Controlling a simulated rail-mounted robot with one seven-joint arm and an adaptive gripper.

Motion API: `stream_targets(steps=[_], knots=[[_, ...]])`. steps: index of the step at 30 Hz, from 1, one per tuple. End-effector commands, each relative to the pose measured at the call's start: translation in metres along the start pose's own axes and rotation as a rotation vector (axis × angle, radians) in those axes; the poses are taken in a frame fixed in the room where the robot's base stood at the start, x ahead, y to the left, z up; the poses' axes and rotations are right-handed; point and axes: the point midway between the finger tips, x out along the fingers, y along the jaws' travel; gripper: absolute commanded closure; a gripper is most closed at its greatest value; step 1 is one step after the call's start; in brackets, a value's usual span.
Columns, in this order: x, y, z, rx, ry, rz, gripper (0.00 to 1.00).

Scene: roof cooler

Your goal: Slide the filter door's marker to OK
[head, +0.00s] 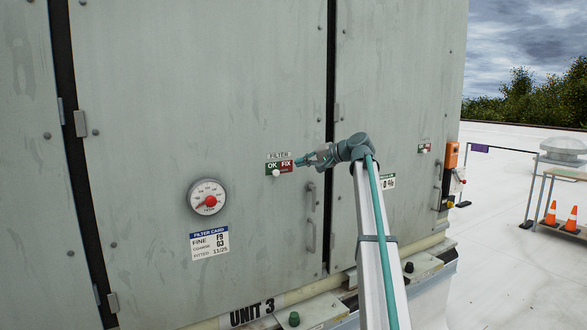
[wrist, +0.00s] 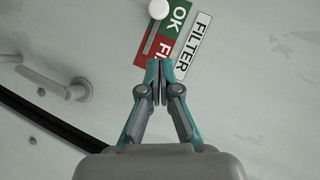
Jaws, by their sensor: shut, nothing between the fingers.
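The filter marker plate (head: 270,166) is on the pale door, with a green OK half on the left and a red FIX half on the right. Its white round knob (head: 276,172) sits low on the green side, below the OK lettering. In the wrist view the knob (wrist: 158,9) is at the top edge, beside OK, with a slot running from it toward the red half. My gripper (head: 298,162) is shut and empty, right of the plate at the FIX end. In the wrist view its fingertips (wrist: 159,66) overlap the FIX lettering and hide part of it. They appear apart from the knob.
A FILTER label (head: 279,155) is above the plate. A round gauge (head: 207,197) and a filter card (head: 210,243) are to the lower left. A door handle (head: 310,197) stands out below my gripper, also seen in the wrist view (wrist: 55,85). Another panel adjoins on the right.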

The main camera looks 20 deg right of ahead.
Motion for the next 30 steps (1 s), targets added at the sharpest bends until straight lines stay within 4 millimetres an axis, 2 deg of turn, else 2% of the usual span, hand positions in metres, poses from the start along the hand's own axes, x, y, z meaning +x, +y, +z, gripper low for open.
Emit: stream_targets(steps=[6, 12, 18, 30], knots=[[-0.044, 0.002, 0.002, -0.002, 0.001, -0.001, 1.00], [-0.068, 0.002, 0.002, -0.001, 0.000, -0.001, 1.00], [-0.076, 0.000, 0.002, 0.000, -0.001, -0.001, 1.00], [-0.076, 0.000, 0.002, -0.001, -0.002, -0.001, 1.00]])
